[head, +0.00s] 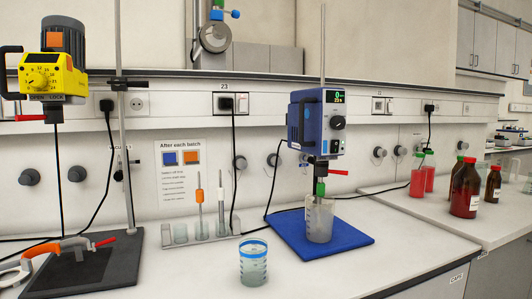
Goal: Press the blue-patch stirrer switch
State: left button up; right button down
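A blue overhead stirrer (307,124) hangs on a rod at the middle right. Its front panel has a lit green display (338,97), a dark round knob (338,123) and small controls below that are too small to tell apart. Its shaft, with a green chuck (320,188), goes down into a beaker (319,222) on a blue mat (345,246). A yellow stirrer (45,74) with a grey motor and an orange patch (55,40) stands at the left. Neither of my grippers is in view.
A beaker with a blue band (253,263) stands near the front edge. A rack (205,238) holds upright tools behind it. An orange-handled clamp (70,247) lies at the left. Brown bottles (464,190) stand on the right bench. A wall card (181,170) shows blue and orange squares.

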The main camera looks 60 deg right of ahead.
aim_at(335, 144)
jog(key=u, duration=0.05)
jog(key=k, duration=1.15)
jog(key=z, duration=1.45)
jog(key=i, duration=0.5)
